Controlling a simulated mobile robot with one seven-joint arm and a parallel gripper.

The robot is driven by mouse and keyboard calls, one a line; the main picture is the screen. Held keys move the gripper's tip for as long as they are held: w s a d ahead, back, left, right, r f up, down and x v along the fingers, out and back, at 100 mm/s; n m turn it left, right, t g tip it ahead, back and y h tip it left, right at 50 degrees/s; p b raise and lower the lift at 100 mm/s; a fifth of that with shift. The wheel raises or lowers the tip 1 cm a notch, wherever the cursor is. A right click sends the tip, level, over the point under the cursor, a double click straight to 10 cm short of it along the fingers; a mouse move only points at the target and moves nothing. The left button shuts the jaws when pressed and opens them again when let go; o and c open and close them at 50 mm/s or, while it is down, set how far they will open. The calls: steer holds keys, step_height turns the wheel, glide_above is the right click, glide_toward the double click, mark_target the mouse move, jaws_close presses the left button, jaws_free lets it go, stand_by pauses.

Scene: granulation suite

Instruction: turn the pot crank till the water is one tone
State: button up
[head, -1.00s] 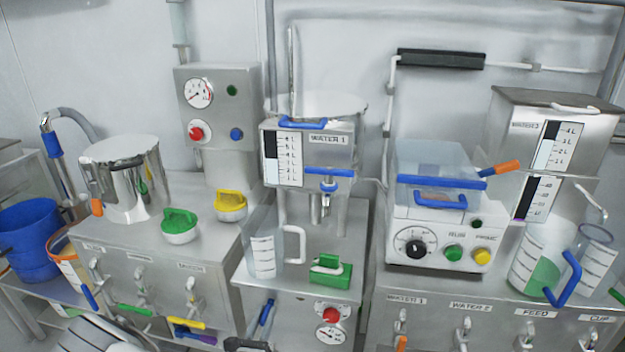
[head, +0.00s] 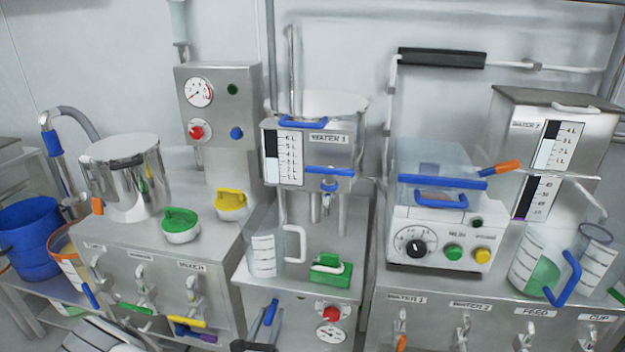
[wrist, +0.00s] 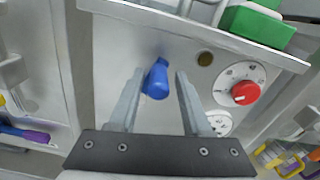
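A blue handle (head: 270,313) sticks out from the front of the middle steel cabinet, below the tank marked WATER 1 (head: 335,152). In the wrist view this blue handle (wrist: 157,80) is between the two fingers of my gripper (wrist: 158,74). The fingers are spread, with a gap showing on each side of it. A shiny lidded steel pot (head: 124,182) stands on the left cabinet. I see no water surface inside it, and cannot tell whether the blue handle is its crank.
A red knob (wrist: 245,92) and a gauge sit right of the handle on the same panel. Coloured levers line the left cabinet.

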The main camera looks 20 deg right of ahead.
steer(key=shift+o, duration=0.7)
steer(key=shift+r, duration=0.1)
steer(key=shift+a, duration=0.15)
steer(key=p+v, duration=0.2)
steer(key=v, duration=1.5)
steer(key=shift+s, duration=0.1)
